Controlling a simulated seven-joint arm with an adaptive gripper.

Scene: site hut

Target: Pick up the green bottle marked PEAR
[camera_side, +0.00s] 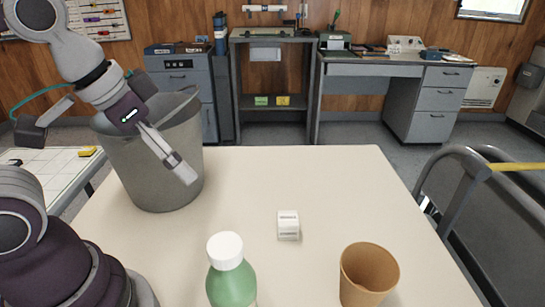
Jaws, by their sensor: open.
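A green bottle (232,283) with a white cap stands upright at the near edge of the picture. Its lower part is cut off, and no PEAR marking shows on the part in view. My gripper (185,172) is open and empty. It is in the upper left, in front of the grey bucket in the picture, well up and left of the bottle and not touching it.
A grey bucket (150,170) stands at the table's left. A small white block (288,226) lies mid-table, and a brown cup (366,278) stands at the near right. The pale table (300,175) is clear at the back. A metal-framed chair (480,215) is at the right.

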